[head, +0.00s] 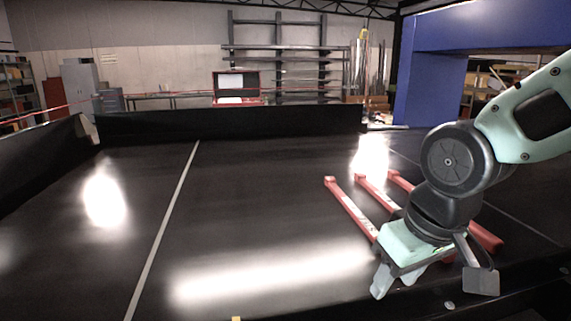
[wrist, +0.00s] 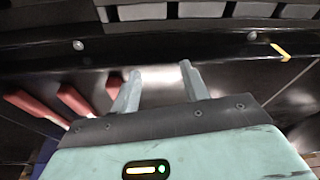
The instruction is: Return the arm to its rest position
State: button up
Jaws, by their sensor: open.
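My arm comes in from the right in the head view, bent down at the joint. My gripper (head: 397,284) hangs low over the near right part of the black conveyor (head: 240,215). In the wrist view my gripper (wrist: 160,75) shows two grey fingers spread apart with nothing between them. Several red bars lie on the conveyor beside and behind the gripper; the longest visible one (head: 350,208) is to its upper left. In the wrist view red bars (wrist: 75,100) show to the left of the fingers. The arm hides parts of the bars.
A dark rail (head: 520,292) with bolts runs along the near right edge, close under the gripper. Black walls (head: 230,120) bound the conveyor at the back and left. A pale line (head: 165,225) crosses the belt. The left and middle of the belt are clear.

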jog(key=s+a+f+n+g, duration=0.2)
jog(key=s+f+n, duration=0.15)
jog(key=s, duration=0.85)
notch_tip(320, 180, down, 11)
jog(key=b, duration=1)
jog(key=shift+s+r+h, duration=0.15)
jog(key=shift+s+h, duration=0.2)
jog(key=shift+h, duration=0.05)
